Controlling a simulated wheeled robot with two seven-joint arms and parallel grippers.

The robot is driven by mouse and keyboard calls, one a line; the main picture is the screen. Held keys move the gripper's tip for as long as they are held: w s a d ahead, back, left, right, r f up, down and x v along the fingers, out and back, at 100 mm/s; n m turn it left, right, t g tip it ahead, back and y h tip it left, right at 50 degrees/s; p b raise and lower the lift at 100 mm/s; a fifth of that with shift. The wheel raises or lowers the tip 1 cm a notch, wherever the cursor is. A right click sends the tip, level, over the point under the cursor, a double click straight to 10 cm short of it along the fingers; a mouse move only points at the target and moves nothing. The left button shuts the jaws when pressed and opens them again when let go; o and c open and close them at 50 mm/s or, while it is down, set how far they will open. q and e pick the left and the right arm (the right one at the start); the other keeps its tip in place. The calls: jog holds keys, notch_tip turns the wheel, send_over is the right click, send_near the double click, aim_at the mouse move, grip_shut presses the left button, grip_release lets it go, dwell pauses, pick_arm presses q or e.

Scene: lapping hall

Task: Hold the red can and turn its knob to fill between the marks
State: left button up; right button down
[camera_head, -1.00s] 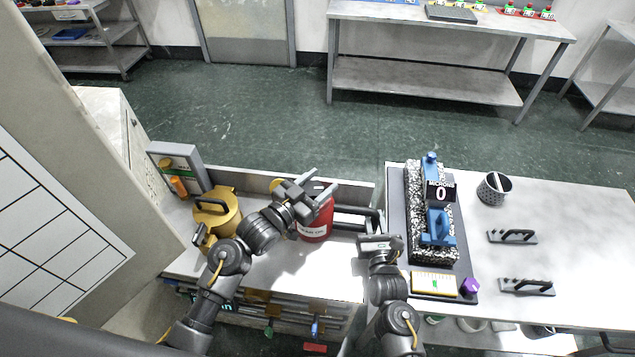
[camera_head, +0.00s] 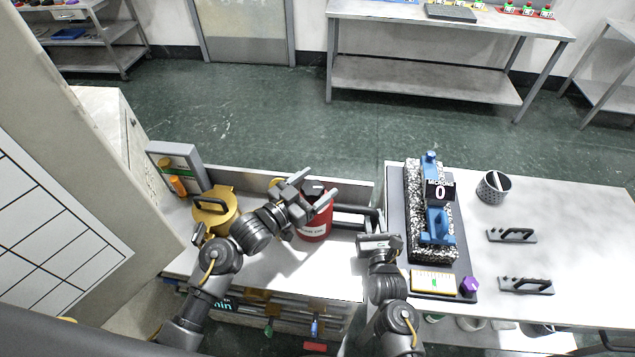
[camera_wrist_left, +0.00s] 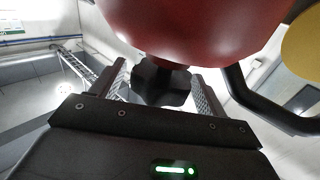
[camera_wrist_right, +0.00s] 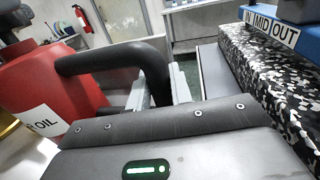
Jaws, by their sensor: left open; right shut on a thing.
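The red can (camera_head: 314,231) stands upright on the left bench, its white label reading OIL in the right wrist view (camera_wrist_right: 44,121). Its black handle (camera_head: 352,217) points right. My right gripper (camera_head: 376,226) is shut on the handle, which passes between its fingers in the right wrist view (camera_wrist_right: 158,85). The dark knob (camera_head: 312,188) is on top of the can. My left gripper (camera_head: 320,184) is open at the can's top, with a finger on either side of the knob. In the left wrist view the knob (camera_wrist_left: 160,83) lies between the fingers; contact is unclear.
A gold can (camera_head: 216,222) with a dark handle stands left, before a grey framed panel (camera_head: 181,160). On the right bench are a speckled block (camera_head: 414,200) with blue fixtures and a MICRONS 0 display, a mesh cup (camera_head: 494,188) and black handled pieces (camera_head: 511,236).

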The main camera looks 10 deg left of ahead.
pick_arm(q)
jog(key=v, duration=1.1)
jog(key=x, duration=1.2)
jog(key=c, duration=1)
jog(key=shift+d+m+g+h, duration=0.1)
jog(key=shift+m+g+h, duration=0.6)
jog(key=shift+h, duration=0.2)
